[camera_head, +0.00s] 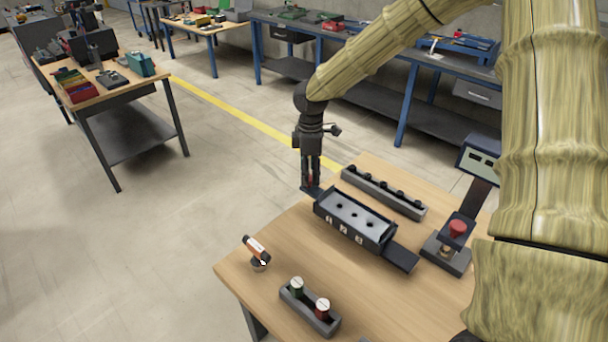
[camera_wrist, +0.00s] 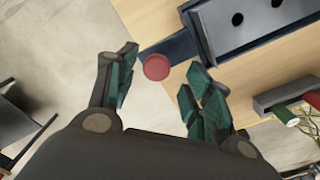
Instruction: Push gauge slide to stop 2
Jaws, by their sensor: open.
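The gauge (camera_head: 353,224) is a dark block with a grey, holed top plate and small white marks along its front, on the wooden table. Its dark slide (camera_head: 400,258) sticks out at the right end and also at the left end, where a red knob (camera_head: 310,179) stands. In the wrist view the gauge (camera_wrist: 278,38), slide (camera_wrist: 182,46) and round red knob (camera_wrist: 156,67) show. My gripper (camera_head: 311,184) points down over the left end. Its open fingers (camera_wrist: 161,88) lie either side of the knob, apart from it in the wrist view. The mark numbers are too small to read.
Behind the gauge is a grey rack (camera_head: 384,191) with several dark pegs. A red button box (camera_head: 447,254) and display stand right.

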